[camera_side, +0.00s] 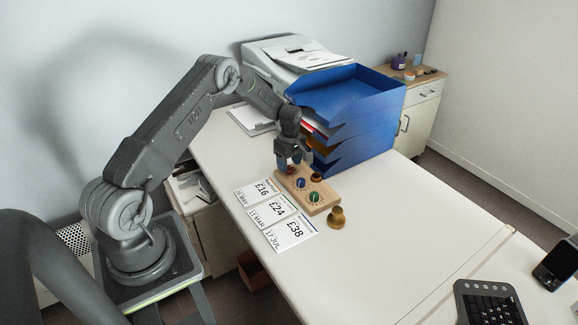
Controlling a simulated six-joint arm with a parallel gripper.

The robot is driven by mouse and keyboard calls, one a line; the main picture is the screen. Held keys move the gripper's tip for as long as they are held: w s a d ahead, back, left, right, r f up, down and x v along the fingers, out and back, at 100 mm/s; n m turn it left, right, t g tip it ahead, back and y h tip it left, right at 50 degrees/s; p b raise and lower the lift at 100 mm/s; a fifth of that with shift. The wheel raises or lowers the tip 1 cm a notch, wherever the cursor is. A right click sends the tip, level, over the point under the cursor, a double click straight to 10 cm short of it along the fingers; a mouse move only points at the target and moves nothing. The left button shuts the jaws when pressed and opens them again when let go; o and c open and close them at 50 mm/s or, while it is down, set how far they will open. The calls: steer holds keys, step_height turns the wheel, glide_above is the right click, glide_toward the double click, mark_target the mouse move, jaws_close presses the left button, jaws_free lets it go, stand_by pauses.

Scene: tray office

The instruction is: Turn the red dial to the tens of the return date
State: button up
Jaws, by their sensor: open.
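A wooden board (324,202) on the desk carries a blue dial (301,183) and a green dial (314,197). The red dial (291,170) is at its far left end, partly hidden by my gripper. My gripper (293,166) points down, open, with its fingers at or just above the red dial; I cannot tell whether they touch it. Three white cards lie left of the board: one reads £16 and 26 MAY (256,192), one £24 and 11 MAR (272,210), one £38 and 17 JUL (290,232). Their small header words are too small to read.
A wooden knob-like piece (316,177) is at the board's right edge. Another (336,217) stands near its front end. Stacked blue trays (362,120) rise close behind my gripper, beside a printer (290,52). A keypad (488,303) lies front right. The desk's middle is clear.

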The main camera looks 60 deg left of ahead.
steer(key=shift+f, duration=0.8)
steer(key=shift+c, duration=0.3)
steer(key=c, duration=0.9)
steer(key=shift+o, duration=0.2)
